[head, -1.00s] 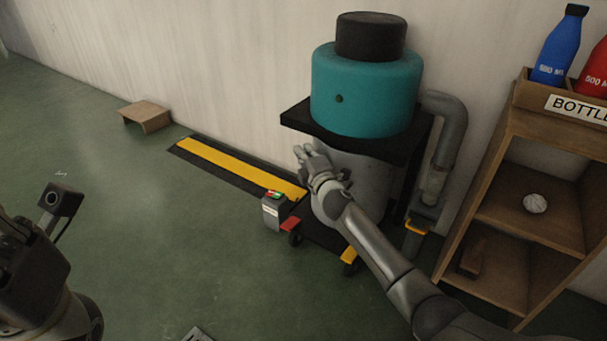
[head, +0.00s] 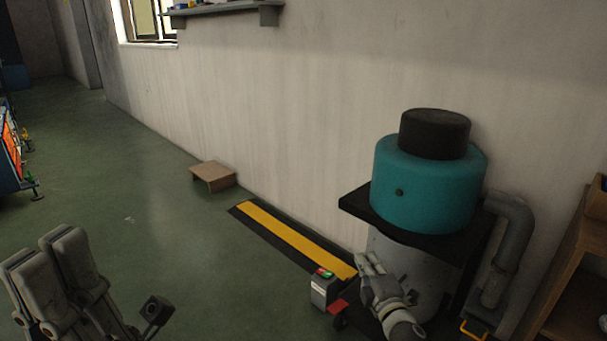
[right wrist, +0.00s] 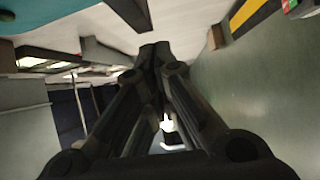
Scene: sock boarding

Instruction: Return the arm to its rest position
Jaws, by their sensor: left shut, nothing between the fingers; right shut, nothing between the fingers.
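My left gripper (head: 45,252) stands at the lower left of the head view, pale grey, pointing upward over the green floor, shut and empty. My right gripper (head: 369,266) is at the lower right of the head view, in front of the grey body of a teal-topped machine (head: 425,185). In the right wrist view its fingers (right wrist: 155,55) come together at the tips, with nothing between them. Whether it touches the machine cannot be told. Most of the right arm is below the picture.
A small grey box (head: 322,290) with red and green buttons stands beside the machine. A yellow-black floor strip (head: 290,238) and a low wooden step (head: 213,176) lie along the wall. A wooden shelf (head: 570,265) stands at right. The floor (head: 140,205) at centre left is clear.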

